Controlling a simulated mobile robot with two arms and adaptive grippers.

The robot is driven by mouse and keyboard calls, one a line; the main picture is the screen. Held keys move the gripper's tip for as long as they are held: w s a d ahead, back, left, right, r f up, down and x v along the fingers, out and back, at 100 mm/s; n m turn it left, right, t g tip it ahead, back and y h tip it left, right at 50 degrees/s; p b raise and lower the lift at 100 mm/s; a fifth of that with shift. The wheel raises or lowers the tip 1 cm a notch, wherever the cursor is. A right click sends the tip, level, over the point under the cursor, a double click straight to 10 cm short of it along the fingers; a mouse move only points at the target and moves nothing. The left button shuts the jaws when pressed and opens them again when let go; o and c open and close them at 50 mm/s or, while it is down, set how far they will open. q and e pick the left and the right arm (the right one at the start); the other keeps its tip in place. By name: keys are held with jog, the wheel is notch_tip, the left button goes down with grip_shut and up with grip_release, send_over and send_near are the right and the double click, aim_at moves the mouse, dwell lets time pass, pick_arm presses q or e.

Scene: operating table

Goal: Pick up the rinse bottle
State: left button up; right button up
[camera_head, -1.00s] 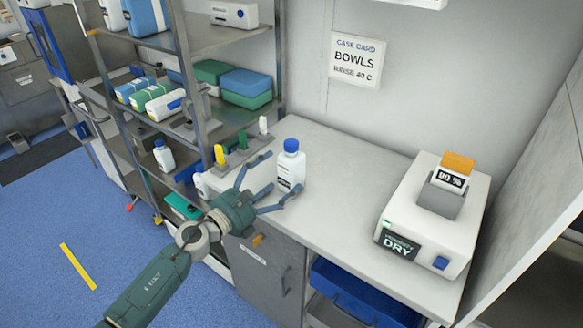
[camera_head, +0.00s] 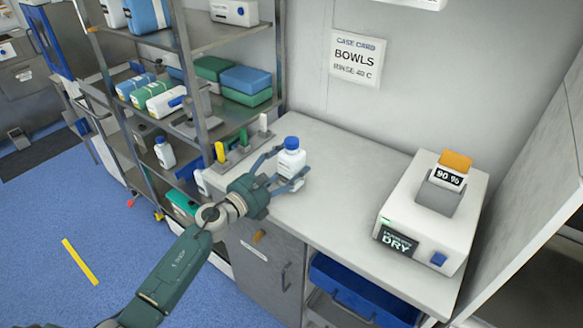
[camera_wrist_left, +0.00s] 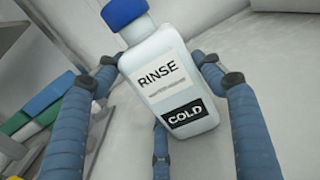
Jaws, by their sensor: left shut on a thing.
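The rinse bottle (camera_head: 291,163) is white with a blue cap and stands upright at the left end of the grey counter (camera_head: 345,200). In the left wrist view the bottle (camera_wrist_left: 165,75) fills the middle, with a label reading RINSE and a black patch reading COLD. My left gripper (camera_head: 284,172) is shut on the bottle, its blue fingers on both sides of the body. In the head view I cannot tell whether the bottle's base touches the counter. My right gripper is not in view.
A white device (camera_head: 432,215) with a DRY display stands on the right of the counter. Left is a metal shelf rack (camera_head: 195,45) with boxes and bottles. Small coloured pegs in a holder (camera_head: 240,150) stand close behind my left gripper. The middle of the counter is clear.

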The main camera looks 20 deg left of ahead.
pick_arm(q)
jog(key=shift+r, duration=0.1)
jog(key=shift+c, duration=1.1)
jog(key=shift+r, duration=0.1)
